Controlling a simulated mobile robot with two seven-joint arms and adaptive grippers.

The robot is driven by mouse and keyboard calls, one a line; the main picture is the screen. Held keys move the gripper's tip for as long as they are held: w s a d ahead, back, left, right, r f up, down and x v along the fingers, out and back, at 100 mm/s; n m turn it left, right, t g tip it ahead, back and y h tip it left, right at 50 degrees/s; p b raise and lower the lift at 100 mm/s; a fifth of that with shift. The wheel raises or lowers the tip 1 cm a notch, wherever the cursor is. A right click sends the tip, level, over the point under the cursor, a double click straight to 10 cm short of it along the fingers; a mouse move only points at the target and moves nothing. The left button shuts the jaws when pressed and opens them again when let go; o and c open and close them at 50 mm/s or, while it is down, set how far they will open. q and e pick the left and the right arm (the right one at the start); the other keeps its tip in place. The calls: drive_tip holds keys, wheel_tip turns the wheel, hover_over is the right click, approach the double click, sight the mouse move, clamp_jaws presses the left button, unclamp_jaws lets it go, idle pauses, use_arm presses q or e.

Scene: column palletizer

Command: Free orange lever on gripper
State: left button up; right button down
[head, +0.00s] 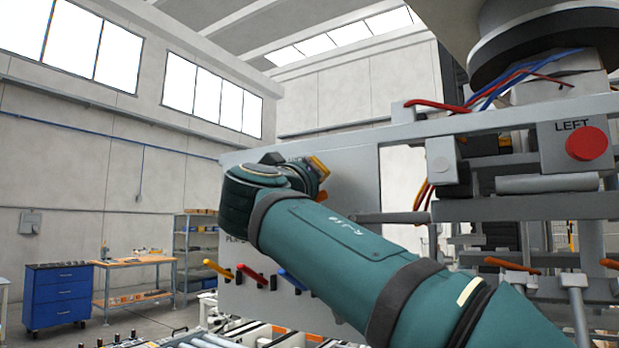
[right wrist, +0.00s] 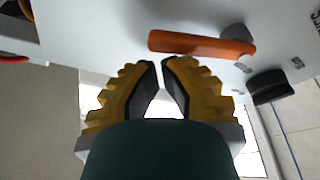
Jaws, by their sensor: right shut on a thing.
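The orange lever (right wrist: 203,46) is on a pale panel in the right wrist view, lying nearly level with a dark round pivot at its right end. My right gripper (right wrist: 162,66) has its yellow ribbed fingers drawn close together at the left part of the lever and is shut on it; the contact itself is partly hidden by the fingertips. In the head view, my right arm crosses the middle and the right gripper (head: 318,168) is at the panel, mostly hidden by the wrist. My left gripper is not in view.
The grey panel (head: 350,180) carries yellow (head: 217,270), red (head: 250,275) and blue (head: 292,278) levers below my wrist. A red button (head: 586,144) marked LEFT and loose cables are at right. A blue cabinet (head: 60,295) and a workbench (head: 133,282) stand far left.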

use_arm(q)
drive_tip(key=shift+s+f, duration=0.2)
use_arm(e)
drive_tip(key=shift+f, duration=0.3)
idle(0.3)
